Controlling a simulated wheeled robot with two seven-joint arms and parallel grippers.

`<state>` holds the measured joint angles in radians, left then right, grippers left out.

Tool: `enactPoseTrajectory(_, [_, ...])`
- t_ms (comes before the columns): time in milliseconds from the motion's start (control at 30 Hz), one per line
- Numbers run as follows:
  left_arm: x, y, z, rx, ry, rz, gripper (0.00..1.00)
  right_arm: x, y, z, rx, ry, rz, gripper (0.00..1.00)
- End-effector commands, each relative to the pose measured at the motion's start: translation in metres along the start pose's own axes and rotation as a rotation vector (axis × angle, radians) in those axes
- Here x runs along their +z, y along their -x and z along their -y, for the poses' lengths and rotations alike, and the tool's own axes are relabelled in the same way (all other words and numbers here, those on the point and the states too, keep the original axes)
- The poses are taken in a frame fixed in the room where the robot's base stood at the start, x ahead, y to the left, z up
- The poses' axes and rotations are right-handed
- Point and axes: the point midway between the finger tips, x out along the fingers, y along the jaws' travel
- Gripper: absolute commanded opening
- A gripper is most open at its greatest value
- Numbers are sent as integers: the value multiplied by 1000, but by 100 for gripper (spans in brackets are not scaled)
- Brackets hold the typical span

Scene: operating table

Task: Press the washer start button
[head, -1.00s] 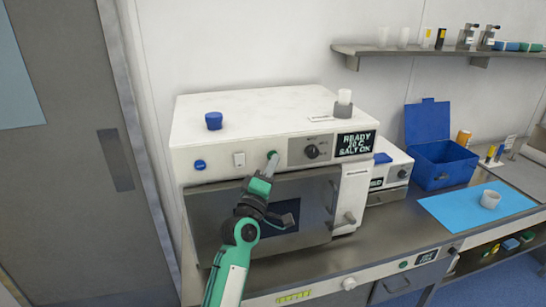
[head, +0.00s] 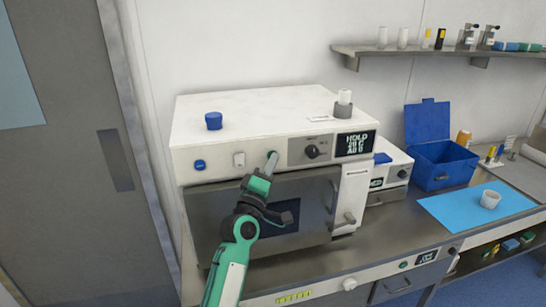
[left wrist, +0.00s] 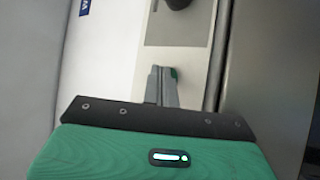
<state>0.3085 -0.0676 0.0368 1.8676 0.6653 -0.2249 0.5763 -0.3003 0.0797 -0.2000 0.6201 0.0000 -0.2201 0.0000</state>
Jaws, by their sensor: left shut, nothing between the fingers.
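The washer is a white box-shaped machine (head: 215,165) with a steel door (head: 215,215) on its front; the door is shut. The green start button sits on the front panel between a small white switch (head: 239,160) and the dark knob (head: 312,151). A sliver of the green button (left wrist: 174,73) shows beside my fingertips in the left wrist view. My left gripper (head: 271,162) is shut and empty, its tips at the button and covering most of it. The washer display (head: 356,144) reads HOLD on its top line; the lower lines are hard to read. My right gripper is not in view.
A smaller white device (head: 395,170), an open blue box (head: 440,165) and a blue mat (head: 450,212) with a white cup (head: 490,199) are to the right. A shelf (head: 350,50) is above.

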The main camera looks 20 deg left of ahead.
Motion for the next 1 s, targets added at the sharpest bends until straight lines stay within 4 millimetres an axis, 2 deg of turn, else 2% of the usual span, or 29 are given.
enactPoseTrajectory(800, [9,12,-9,0,0,0,0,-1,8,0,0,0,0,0])
enactPoseTrajectory(1000, [17,24,-19,0,1,0,0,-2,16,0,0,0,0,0])
